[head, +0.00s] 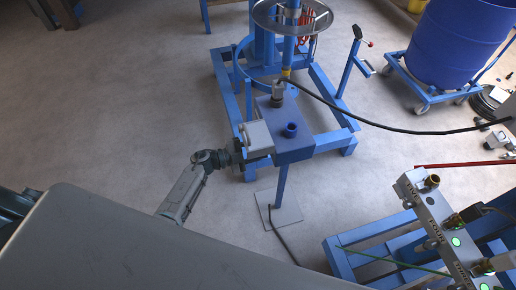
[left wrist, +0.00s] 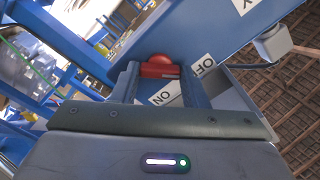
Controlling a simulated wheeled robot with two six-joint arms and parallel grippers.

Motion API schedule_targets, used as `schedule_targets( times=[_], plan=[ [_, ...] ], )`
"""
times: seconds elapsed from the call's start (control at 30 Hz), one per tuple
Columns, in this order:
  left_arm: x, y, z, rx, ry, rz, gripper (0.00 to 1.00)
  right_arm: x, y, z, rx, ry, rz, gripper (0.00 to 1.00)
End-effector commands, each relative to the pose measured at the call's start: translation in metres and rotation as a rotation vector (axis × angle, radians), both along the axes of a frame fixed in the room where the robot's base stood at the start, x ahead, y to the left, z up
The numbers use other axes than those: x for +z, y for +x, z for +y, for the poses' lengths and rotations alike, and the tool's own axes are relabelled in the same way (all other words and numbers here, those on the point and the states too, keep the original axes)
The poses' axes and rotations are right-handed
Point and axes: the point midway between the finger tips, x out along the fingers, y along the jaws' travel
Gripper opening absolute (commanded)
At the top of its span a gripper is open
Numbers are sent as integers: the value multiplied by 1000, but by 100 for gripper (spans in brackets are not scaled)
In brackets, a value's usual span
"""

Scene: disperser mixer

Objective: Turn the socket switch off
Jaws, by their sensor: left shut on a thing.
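The blue socket box (head: 295,145) stands on a thin post on a flat base plate in the head view. My left gripper (left wrist: 163,88) is at the box's left side, its fingertips hidden in the head view by its own grey body. In the left wrist view its two fingers close around the red switch (left wrist: 160,68) on the blue face. An "OFF" label (left wrist: 205,67) sits right of the switch and an "ON" label (left wrist: 162,97) below it. I cannot tell clearly which label the switch points to. My right gripper is not in view.
A plug (head: 279,90) with a black cable (head: 400,130) sits at the box's far end. The blue mixer frame (head: 320,85) stands behind. A blue drum (head: 455,45) is at the upper right, a manifold (head: 440,225) with green lights at the lower right.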

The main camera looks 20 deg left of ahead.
Motion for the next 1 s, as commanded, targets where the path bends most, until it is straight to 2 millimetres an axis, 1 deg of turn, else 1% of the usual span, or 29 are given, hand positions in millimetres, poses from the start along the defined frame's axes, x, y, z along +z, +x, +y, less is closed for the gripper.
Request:
schedule_targets(
  times=[0.27, 0.3, 0.4, 0.67, 0.77, 0.87, 1.0],
  plan=[
    [-1, -1, 0, 0, -1, 4, 17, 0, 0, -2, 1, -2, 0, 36],
    [-1, -1, 0, 0, -1, 4, 44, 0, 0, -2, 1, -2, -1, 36],
    [-1, -1, 0, 0, -1, 3, 62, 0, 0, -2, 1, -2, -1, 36],
    [-1, 0, 0, 0, -1, 1, 62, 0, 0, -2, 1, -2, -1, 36],
    [-2, -3, 5, 1, 1, 2, 62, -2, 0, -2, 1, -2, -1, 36],
    [-4, -11, 16, 0, 3, 1, 62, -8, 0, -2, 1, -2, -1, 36],
    [-6, -27, 40, 0, 5, 2, 62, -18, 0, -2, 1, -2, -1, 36]
  ],
)
